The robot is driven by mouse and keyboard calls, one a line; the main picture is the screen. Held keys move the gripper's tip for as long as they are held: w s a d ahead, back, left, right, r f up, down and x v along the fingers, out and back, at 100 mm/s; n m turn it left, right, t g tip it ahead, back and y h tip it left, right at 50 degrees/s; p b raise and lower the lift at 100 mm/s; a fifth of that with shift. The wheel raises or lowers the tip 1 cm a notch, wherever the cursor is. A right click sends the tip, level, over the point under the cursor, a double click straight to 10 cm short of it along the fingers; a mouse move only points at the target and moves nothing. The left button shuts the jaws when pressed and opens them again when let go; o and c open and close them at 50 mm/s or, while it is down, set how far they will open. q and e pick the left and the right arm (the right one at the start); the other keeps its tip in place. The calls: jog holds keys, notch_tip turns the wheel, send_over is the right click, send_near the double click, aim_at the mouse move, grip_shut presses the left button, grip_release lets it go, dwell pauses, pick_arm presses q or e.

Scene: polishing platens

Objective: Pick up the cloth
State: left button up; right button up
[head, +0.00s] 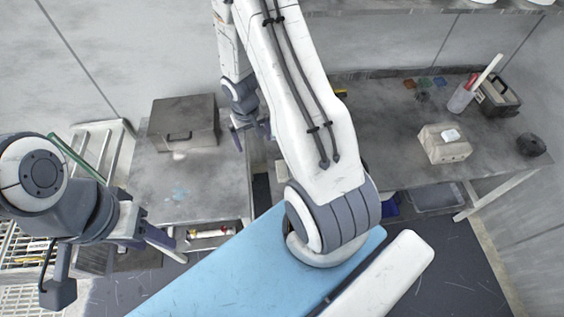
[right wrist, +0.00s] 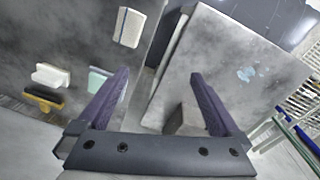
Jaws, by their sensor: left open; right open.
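I cannot clearly make out a cloth. A flat pale blue patch (head: 178,194) lies on the left bench and also shows in the right wrist view (right wrist: 246,73); I cannot tell whether it is a cloth or a stain. A pale teal piece (right wrist: 98,80) lies on the other bench, partly behind a finger of my right gripper (right wrist: 158,76). That gripper is open and empty over the gap between the benches, and is partly hidden by my arm in the head view (head: 252,137). My left gripper (head: 165,246) is open and empty at the left bench's front edge.
A grey metal box (head: 183,122) stands at the back of the left bench (head: 215,205). The right bench (head: 380,145) holds a tissue box (head: 445,148), a cup (head: 461,98), a toolbox (head: 498,97) and small coloured squares (head: 424,83). White wire racks (head: 18,270) stand at left.

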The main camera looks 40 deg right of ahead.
jog(key=s+d+f+m+b, duration=0.1)
jog(key=d+f, duration=0.2)
jog(key=f, duration=0.2)
jog(key=s+d+f+m+b, duration=0.1)
jog(key=s+d+f, duration=0.1)
jog(key=f, duration=0.3)
jog(key=s+d+f+m+b, duration=0.1)
jog(key=d+f, duration=0.2)
jog(key=f, duration=0.2)
jog(key=shift+s+d+y, duration=0.2)
jog(key=shift+d+y, duration=0.15)
jog(key=shift+y, duration=0.05)
notch_tip(320, 180, down, 5)
jog(key=b, duration=0.5)
jog(key=shift+w+f, duration=0.15)
jog(key=c, duration=1.4)
jog(key=shift+r, duration=0.25)
